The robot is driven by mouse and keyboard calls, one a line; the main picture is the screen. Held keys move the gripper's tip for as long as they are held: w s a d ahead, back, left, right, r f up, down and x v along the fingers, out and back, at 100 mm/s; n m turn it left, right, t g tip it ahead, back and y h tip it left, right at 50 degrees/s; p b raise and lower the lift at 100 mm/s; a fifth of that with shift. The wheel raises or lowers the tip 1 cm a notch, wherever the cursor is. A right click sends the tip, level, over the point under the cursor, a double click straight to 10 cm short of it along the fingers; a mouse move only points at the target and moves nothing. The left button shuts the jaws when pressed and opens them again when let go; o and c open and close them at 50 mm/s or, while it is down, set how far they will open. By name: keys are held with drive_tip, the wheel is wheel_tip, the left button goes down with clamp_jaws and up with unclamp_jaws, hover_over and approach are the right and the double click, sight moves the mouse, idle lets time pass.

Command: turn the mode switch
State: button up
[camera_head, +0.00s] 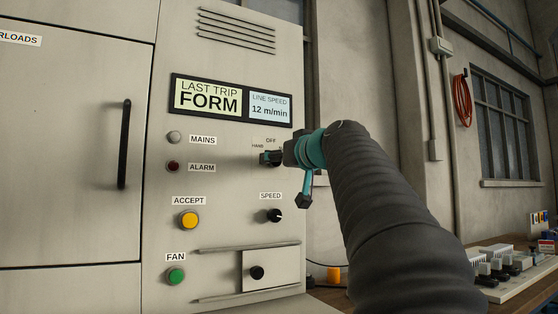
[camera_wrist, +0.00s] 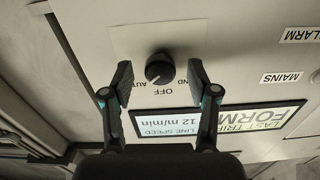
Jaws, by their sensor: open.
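The mode switch is a round black knob (camera_wrist: 159,66) on the pale cabinet front. In the wrist view it sits between my two spread fingertips, with a gap showing on each side. The labels OFF, AUTO and part of HAND show upside down around it. Its pointer seems to face the lower left, near AUTO, but the mark is small.
The display (camera_head: 231,101) is above the switch and the SPEED knob (camera_head: 275,215) below. The yellow ACCEPT button (camera_head: 188,220) and green FAN button (camera_head: 176,276) are lower left. A black door handle (camera_head: 124,144) stands out at left. A workbench (camera_head: 525,283) is at right.

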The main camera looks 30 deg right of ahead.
drive_tip(key=s+b, duration=0.2)
drive_tip(key=s, duration=0.4)
drive_tip(key=shift+d, duration=0.1)
idle(0.4)
drive_tip(key=s, duration=1.2)
drive_tip(key=shift+d, duration=0.2)
